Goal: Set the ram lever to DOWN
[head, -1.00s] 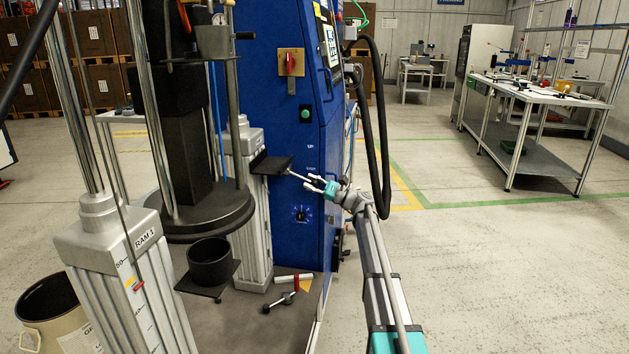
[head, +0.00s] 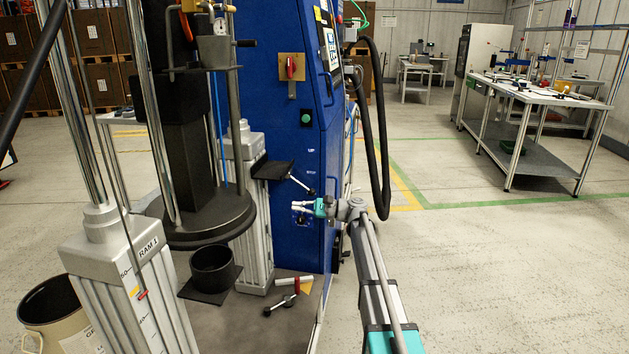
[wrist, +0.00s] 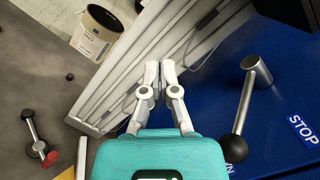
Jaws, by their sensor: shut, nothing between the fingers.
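The ram lever (head: 301,184) is a grey rod with a black ball knob on the blue cabinet front. In the head view it slants down to the right from its pivot. In the wrist view the lever (wrist: 244,100) lies right of my gripper, its ball close to a partly hidden label ending in "WN" (wrist: 236,170). A STOP label (wrist: 304,131) is further right. My gripper (head: 295,205) is below the lever in the head view, fingers shut and empty. In the wrist view the fingertips (wrist: 159,66) are together and apart from the lever's ball.
The blue cabinet (head: 280,130) stands close behind the gripper. A grey ram column (head: 255,235) and black shelf (head: 271,170) are to the left. A small dial (head: 302,219) is behind my gripper. A black hose (head: 378,150) hangs right. Open floor lies further right.

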